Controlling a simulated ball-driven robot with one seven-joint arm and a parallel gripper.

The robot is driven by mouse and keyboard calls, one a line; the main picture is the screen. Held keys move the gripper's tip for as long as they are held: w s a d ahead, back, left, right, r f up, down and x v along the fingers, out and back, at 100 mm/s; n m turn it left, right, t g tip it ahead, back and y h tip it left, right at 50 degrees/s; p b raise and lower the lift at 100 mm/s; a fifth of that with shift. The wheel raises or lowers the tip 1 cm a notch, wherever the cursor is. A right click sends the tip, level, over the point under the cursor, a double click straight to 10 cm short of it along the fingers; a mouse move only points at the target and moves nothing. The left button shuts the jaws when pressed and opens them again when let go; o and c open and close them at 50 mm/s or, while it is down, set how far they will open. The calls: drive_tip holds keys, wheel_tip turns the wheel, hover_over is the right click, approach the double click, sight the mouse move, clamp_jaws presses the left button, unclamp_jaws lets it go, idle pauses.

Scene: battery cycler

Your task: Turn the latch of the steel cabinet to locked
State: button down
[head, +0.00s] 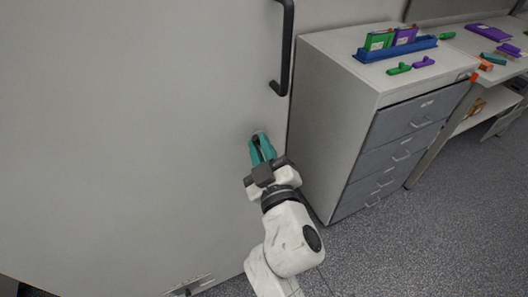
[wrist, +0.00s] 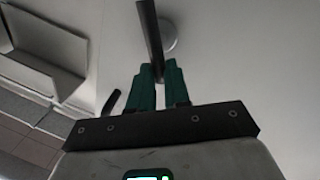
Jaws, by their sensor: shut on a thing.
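The steel cabinet (head: 130,130) fills the left of the head view, its plain light-grey door closed as far as I can see. Its latch (wrist: 150,30) is a dark bar on a round grey disc (wrist: 169,36) on the door. My gripper (head: 261,146) is at the door's right side, below the long dark door handle (head: 286,50). In the wrist view its teal fingertips (wrist: 159,70) are shut on the latch bar, beside the disc. In the head view the fingers hide most of the latch, so its exact angle is hard to tell.
A drawer unit (head: 335,100) stands close on the right of the cabinet. A blue tray (head: 398,50) with green and purple packs is on top, with loose green and purple pieces in front. A bench is further right. Grey floor (head: 420,245) is clear at lower right.

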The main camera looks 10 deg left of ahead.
drive_tip(key=n, duration=0.2)
drive_tip(key=f+n+y, duration=0.1)
drive_tip(key=n, duration=0.1)
drive_tip(key=n+b, duration=0.1)
drive_tip(key=n, duration=0.1)
drive_tip(key=shift+s+a+f, duration=0.15)
drive_tip(key=shift+s+a, duration=0.1)
drive_tip(key=shift+a, duration=0.1)
drive_tip(key=n+y, duration=0.1)
drive_tip(key=n, duration=0.2)
drive_tip(key=f+n+y, duration=0.1)
drive_tip(key=n, duration=0.3)
drive_tip(key=shift+f+g, duration=0.15)
drive_tip(key=shift+g, duration=0.15)
drive_tip(key=shift+a+f, duration=0.1)
drive_tip(key=c, duration=1.1)
unclamp_jaws()
drive_tip(key=shift+p, duration=0.3)
drive_tip(key=v, duration=1)
drive_tip(key=shift+s+d+p, duration=0.3)
